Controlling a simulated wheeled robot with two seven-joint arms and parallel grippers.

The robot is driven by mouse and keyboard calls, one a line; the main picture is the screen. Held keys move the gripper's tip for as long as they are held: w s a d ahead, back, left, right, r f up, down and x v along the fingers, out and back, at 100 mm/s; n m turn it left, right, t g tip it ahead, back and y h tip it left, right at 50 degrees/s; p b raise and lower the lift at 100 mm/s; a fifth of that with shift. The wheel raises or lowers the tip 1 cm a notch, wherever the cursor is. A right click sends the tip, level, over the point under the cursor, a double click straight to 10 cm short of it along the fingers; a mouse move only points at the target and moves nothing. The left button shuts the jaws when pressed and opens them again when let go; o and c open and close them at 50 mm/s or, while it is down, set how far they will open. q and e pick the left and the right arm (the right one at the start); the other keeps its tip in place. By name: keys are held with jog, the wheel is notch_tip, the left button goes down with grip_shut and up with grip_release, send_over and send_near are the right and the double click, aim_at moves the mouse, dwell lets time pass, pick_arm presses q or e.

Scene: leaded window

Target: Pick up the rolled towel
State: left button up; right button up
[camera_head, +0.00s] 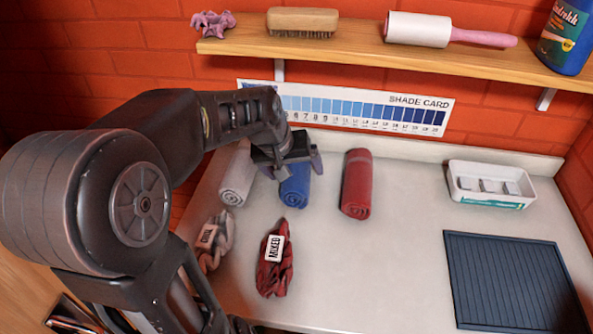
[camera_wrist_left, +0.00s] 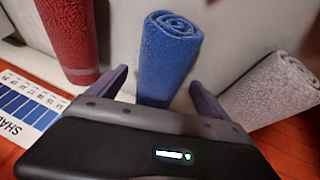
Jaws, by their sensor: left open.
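In the left wrist view, the blue towel (camera_wrist_left: 168,45) lies between the two spread fingers of the gripper (camera_wrist_left: 160,90). I cannot tell whether they touch it. The red towel (camera_wrist_left: 72,35) and grey towel (camera_wrist_left: 275,92) lie outside the fingers, one on each side. My right gripper is not in view.
Two tied cloths, one dark red (camera_head: 275,265) and one greyish (camera_head: 213,240), lie in front. A white tray (camera_head: 462,187) and a dark ribbed mat (camera_head: 510,280) are at right. A wooden shelf (camera_head: 360,50) overhangs the back. The counter's middle is clear.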

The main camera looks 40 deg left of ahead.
pick_arm(q)
jog(key=shift+c, duration=0.2)
jog(key=c, duration=1.5)
jog(key=shift+r, duration=0.1)
notch_tip(320, 180, up, 10)
jog(key=shift+f, duration=0.1)
dwell(0.6)
